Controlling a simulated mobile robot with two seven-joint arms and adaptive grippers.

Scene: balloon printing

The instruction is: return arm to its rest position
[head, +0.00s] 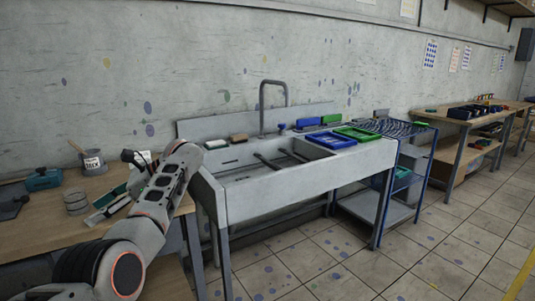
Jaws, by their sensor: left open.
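My left arm comes in from the lower left and reaches up over the right end of the wooden workbench (30,238). Its gripper (135,160) shows small and dark past the wrist, partly hidden by the arm. It is open, and I see nothing held in it. It is above the bench, near the wall and left of the sink. My right gripper is not in view.
A labelled can (93,162), a teal tool (43,180) and a clear jar (76,201) stand on the bench. The metal sink (270,203), with a blue tray (331,140) and a green tray (357,134), is to the right. The tiled floor (440,265) at lower right is clear.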

